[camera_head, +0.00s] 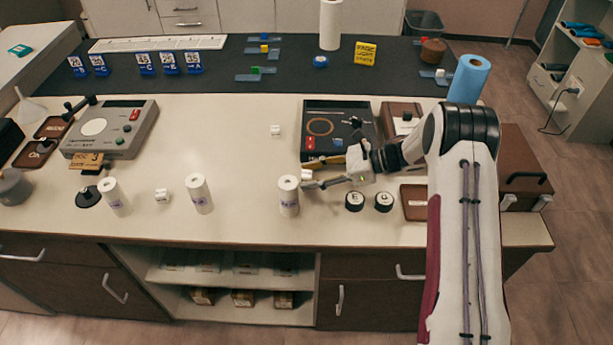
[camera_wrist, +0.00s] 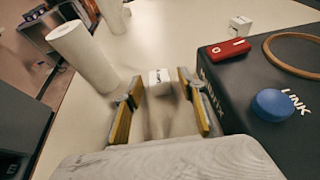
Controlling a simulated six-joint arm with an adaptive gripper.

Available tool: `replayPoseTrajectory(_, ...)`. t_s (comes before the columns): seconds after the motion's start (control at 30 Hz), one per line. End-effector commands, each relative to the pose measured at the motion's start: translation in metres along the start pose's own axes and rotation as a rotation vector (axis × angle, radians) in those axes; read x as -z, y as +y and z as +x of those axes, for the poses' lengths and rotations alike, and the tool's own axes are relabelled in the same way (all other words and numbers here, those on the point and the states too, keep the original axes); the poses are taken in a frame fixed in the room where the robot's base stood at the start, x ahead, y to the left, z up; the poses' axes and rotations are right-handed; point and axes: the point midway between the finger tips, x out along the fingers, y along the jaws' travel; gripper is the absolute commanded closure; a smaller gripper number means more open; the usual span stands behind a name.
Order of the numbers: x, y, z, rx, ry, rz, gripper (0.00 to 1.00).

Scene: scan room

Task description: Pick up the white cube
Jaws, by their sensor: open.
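A small white cube (camera_head: 307,174) with dark marking sits on the pale countertop, just left of my gripper. In the wrist view this white cube (camera_wrist: 160,80) appears between the tips of my open fingers, with a gap on each side. My gripper (camera_head: 314,173) is low over the counter, pointing left; its fingers also show in the wrist view (camera_wrist: 160,90). A second white cube (camera_head: 276,130) stands farther back and also shows in the wrist view (camera_wrist: 240,25). A third white cube (camera_head: 162,195) is at the left, between two white rolls.
A white roll (camera_head: 288,196) stands close to the cube, at its front left. A black device (camera_head: 345,106) with a red switch (camera_wrist: 224,47) and a blue knob (camera_wrist: 272,104) lies behind my gripper. Two black-and-white round pieces (camera_head: 369,201) lie at the front right.

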Motion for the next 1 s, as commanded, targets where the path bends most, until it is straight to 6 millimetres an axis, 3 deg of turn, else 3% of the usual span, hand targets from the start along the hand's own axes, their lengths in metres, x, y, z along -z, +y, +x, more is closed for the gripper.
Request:
replayPoseTrajectory(0.33, -0.0001, -0.0001, -0.0005, 0.000, 0.000, 0.000, 0.60)
replayPoseTrajectory(0.47, -0.0001, -0.0001, -0.0005, 0.000, 0.000, 0.000, 0.94)
replayPoseTrajectory(1.0, -0.0055, -0.0005, -0.0028, 0.001, 0.000, -0.002, 0.94)
